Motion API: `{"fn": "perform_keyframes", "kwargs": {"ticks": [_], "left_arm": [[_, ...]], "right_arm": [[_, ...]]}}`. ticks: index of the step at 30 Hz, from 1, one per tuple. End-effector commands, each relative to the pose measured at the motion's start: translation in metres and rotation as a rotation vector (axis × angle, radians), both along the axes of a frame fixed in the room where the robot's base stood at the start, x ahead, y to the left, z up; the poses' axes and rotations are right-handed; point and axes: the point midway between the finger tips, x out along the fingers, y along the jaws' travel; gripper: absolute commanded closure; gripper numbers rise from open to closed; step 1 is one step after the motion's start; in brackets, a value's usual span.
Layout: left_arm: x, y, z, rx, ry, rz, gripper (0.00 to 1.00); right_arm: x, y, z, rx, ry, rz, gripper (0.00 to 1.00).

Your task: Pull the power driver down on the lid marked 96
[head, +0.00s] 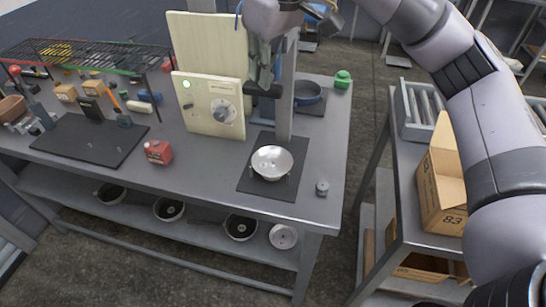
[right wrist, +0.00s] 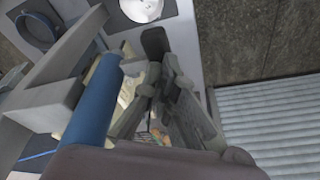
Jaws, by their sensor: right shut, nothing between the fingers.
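A shiny round metal lid or dish (head: 271,161) sits on the black mat at the front of the bench; no number is legible on it. Its bright edge also shows at the top of the right wrist view (right wrist: 141,8). A grey upright post (head: 287,95) stands just behind it. My right gripper (head: 264,84) hangs beside the post, above and behind the lid, shut and empty; its fingers also show in the right wrist view (right wrist: 155,60). A blue cylinder (right wrist: 92,105), possibly the driver, is left of the fingers; I cannot tell if they touch. My left gripper is out of view.
A cream control box (head: 205,108) with a dial stands left of the post. A cardboard box (head: 440,180) stands on the right-hand table.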

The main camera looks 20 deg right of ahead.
Motion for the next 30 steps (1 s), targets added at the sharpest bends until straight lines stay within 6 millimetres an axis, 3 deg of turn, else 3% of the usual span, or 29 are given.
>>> {"fn": "perform_keyframes", "kwargs": {"ticks": [21,30], "left_arm": [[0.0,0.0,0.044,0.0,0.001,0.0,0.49],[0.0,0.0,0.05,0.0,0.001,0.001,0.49]], "right_arm": [[0.0,0.0,0.054,0.001,-0.001,0.001,1.0],[0.0,0.0,0.062,0.0,0.0,0.001,1.0]]}}
